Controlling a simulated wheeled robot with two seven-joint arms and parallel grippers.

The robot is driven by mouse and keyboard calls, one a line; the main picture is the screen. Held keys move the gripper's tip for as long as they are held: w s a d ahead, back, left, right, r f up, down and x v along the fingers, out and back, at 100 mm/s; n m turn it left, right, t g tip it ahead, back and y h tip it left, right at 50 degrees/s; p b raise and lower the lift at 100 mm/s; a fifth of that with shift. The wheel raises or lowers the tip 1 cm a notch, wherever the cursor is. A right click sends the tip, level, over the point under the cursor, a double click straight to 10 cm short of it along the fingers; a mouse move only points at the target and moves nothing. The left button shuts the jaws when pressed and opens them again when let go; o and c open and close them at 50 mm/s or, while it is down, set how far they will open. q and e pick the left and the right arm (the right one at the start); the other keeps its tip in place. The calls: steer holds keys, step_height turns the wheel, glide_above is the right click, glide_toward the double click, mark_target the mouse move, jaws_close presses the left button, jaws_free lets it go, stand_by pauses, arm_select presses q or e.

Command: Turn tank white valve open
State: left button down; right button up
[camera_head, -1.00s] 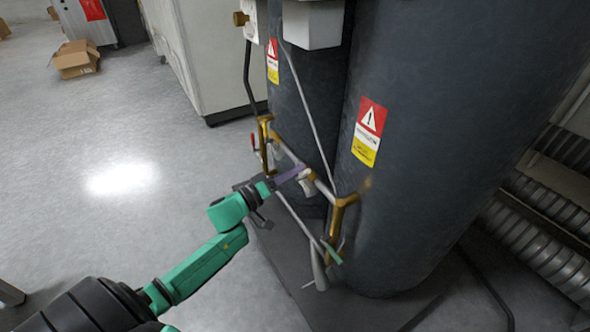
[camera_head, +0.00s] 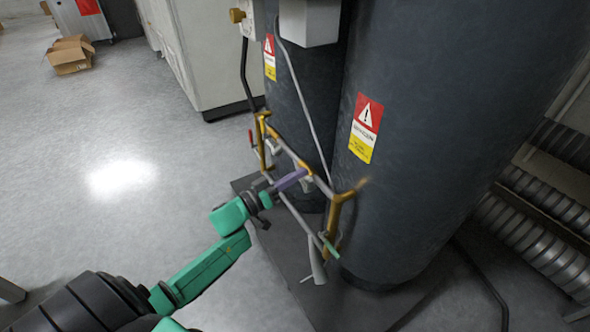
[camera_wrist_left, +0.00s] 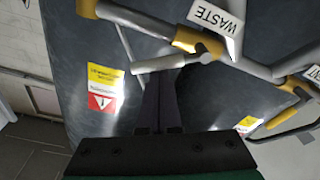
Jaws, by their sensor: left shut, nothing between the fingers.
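The tank's white valve handle (camera_wrist_left: 165,64) shows in the left wrist view as a pale bar on the pipe, beside a brass fitting (camera_wrist_left: 187,38) and a "WASTE" tag (camera_wrist_left: 214,18). In the head view the handle (camera_head: 307,186) hangs small on the front pipework, partly hidden. My left gripper (camera_head: 304,172) reaches the pipe in the head view. Its dark purple fingers (camera_wrist_left: 160,80) are closed together, tips just below the bar in the wrist view. I cannot tell whether they touch it. Nothing is held between them. My right gripper is not in view.
Two dark tanks (camera_head: 440,130) stand behind the pipes. A red-handled valve (camera_head: 251,137) is left along the pipework and a green-handled one (camera_head: 329,246) right. A pale cabinet (camera_head: 205,60) and a cardboard box (camera_head: 70,55) stand farther back. The left floor is clear.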

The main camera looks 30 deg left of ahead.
arm_select(q)
steer(key=shift+s+d+f+m+h, duration=0.1)
steer(key=shift+d+f+m+h, duration=0.1)
steer(key=shift+f+m, duration=0.4)
steer(key=shift+s+d+f+m+h, duration=0.15)
steer(key=shift+d+m, duration=0.1)
steer(key=shift+m, duration=0.6)
steer(key=shift+s+d+f+m+h, duration=0.1)
steer(key=shift+d+f+m+h, duration=0.1)
steer(key=shift+f+m, duration=0.4)
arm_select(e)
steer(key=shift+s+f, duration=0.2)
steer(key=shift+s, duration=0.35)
arm_select(q)
steer(key=shift+r, duration=0.2)
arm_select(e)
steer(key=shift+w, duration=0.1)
